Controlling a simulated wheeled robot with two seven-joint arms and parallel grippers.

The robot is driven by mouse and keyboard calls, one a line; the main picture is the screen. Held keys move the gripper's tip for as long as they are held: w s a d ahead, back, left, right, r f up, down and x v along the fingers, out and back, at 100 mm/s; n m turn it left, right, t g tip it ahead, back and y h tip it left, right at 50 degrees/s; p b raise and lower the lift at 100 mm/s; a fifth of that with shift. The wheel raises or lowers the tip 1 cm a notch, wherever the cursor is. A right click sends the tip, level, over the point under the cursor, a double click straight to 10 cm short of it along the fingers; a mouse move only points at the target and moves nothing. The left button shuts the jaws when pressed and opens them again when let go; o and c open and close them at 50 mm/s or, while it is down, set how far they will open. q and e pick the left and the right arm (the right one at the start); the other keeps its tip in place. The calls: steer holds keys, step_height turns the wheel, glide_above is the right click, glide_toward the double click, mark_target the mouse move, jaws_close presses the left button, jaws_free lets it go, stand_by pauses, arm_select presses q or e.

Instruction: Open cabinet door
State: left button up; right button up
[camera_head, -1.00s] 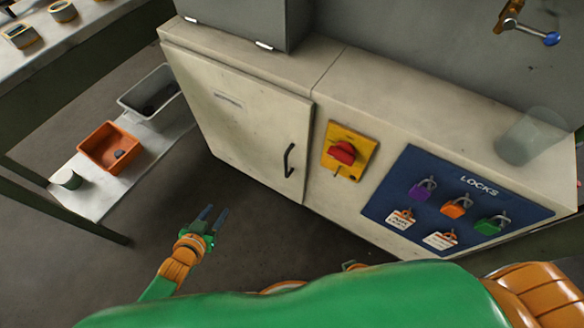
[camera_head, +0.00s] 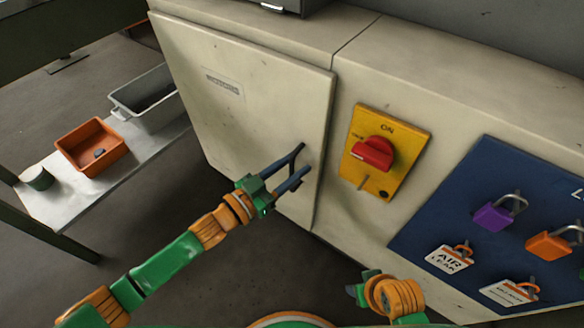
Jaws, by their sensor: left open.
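The cream cabinet door (camera_head: 235,110) is shut, flush with the cabinet front. Its dark upright handle (camera_head: 299,152) is near the door's right edge. My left gripper (camera_head: 294,171) is open, with its two dark fingers at the handle. The fingers overlap the handle in the picture, and I cannot tell whether they touch it or have it between them. Part of the handle is hidden behind the fingers. My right gripper (camera_head: 359,289) shows at the bottom, low in front of the cabinet, partly hidden by its own wrist; its jaws are unclear.
Right of the door is a yellow switch plate (camera_head: 409,140) with a red knob (camera_head: 374,152), then a blue lock board (camera_head: 455,205) with padlocks and tags. At left, a low shelf (camera_head: 75,200) holds an orange bin (camera_head: 73,162) and a grey bin (camera_head: 128,112). The floor between is clear.

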arm_select(q)
jaws_close()
stand_by(1.4)
